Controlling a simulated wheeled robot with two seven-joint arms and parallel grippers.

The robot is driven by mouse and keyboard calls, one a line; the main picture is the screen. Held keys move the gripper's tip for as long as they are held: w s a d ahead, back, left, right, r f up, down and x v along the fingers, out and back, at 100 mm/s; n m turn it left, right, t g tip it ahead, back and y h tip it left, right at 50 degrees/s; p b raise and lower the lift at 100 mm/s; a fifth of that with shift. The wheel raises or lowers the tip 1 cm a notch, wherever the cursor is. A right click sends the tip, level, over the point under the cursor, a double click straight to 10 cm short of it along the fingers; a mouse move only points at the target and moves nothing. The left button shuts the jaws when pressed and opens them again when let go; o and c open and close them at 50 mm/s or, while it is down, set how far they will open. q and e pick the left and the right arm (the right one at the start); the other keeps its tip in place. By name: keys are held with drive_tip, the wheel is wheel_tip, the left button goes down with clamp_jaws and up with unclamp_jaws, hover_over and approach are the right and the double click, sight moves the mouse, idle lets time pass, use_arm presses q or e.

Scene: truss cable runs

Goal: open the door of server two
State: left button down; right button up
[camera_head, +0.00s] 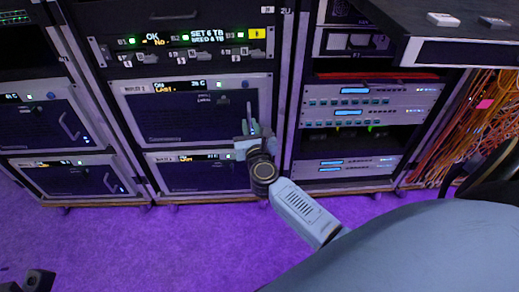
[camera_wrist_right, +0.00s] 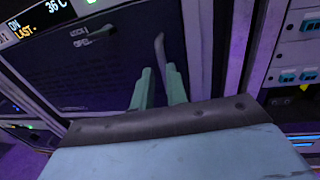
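The middle rack holds a wide dark server door (camera_head: 185,120) in a light frame, with a small display above it that seems to carry a 2. The door looks closed. Its upright handle (camera_wrist_right: 160,50) is near the door's right side. My right gripper (camera_head: 246,136) is in front of the lower right of this door. In the wrist view its two greenish fingers (camera_wrist_right: 160,72) are apart, and the lower end of the handle shows in line with the gap between them. I cannot tell whether they touch it.
Another dark server (camera_head: 195,176) sits below in the same rack. A left rack (camera_head: 50,115) has similar doors with handles. To the right are patch panels (camera_head: 365,105), a dark desk top (camera_head: 455,22) and orange cables (camera_head: 490,110). The purple floor (camera_head: 130,240) in front is clear.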

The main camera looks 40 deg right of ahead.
drive_tip(key=v, duration=1.3)
drive_tip(key=shift+s+d, duration=0.2)
drive_tip(key=shift+s, duration=0.05)
idle(0.5)
drive_tip(key=shift+p, duration=0.3)
idle(0.3)
